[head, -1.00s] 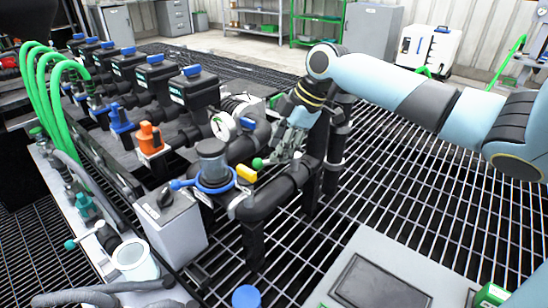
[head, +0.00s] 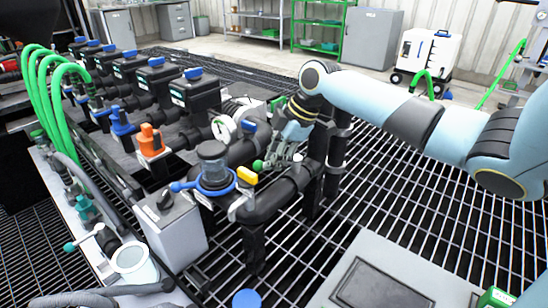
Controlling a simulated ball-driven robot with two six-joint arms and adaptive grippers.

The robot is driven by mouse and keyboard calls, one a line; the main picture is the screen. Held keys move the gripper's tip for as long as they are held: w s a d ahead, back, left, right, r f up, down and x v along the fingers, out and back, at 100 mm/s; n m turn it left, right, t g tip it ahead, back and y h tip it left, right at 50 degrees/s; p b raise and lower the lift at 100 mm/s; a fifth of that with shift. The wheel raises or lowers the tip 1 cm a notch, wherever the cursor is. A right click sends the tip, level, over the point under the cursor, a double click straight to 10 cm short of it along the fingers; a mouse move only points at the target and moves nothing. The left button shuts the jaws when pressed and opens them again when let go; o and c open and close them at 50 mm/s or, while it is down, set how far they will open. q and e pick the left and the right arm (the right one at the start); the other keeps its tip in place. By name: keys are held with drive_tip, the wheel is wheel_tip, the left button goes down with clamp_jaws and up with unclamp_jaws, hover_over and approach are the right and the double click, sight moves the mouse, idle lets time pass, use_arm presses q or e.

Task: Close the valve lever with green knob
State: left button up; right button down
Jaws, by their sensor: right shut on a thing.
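The valve lever's green knob (head: 258,165) shows beside the black pipe, left of my right gripper (head: 276,158). My right arm comes in from the right and reaches down to the pipe behind the valve. The right gripper is shut on the valve lever close to the green knob. The fingers hide most of the lever, so its exact angle is hard to tell. My left gripper is not in view.
A pressure gauge (head: 223,128) is behind. A grey box (head: 172,228) stands front left. Open grating lies to the right.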

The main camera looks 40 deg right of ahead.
idle(0.4)
drive_tip(key=shift+w+m+p, duration=0.2)
drive_tip(key=shift+m+p, duration=0.6)
drive_tip(key=shift+p, duration=0.25)
drive_tip(key=shift+w+d+f+m+h+p, duration=0.1)
drive_tip(key=shift+w+d+m+h+p, duration=0.45)
drive_tip(key=shift+m+p, duration=1.05)
drive_tip(key=shift+w+d+r+m+h+p, duration=0.1)
drive_tip(key=shift+w+d+m+h+p, duration=0.15)
drive_tip(key=shift+d+m+h+p, duration=1)
drive_tip(key=shift+w+d+f+m+h+p, duration=0.15)
drive_tip(key=shift+w+m+h+p, duration=0.3)
drive_tip(key=shift+m+p, duration=1.4)
drive_tip(key=c, duration=1.3)
unclamp_jaws()
drive_tip(key=shift+d, duration=0.1)
drive_tip(key=shift+r, duration=0.2)
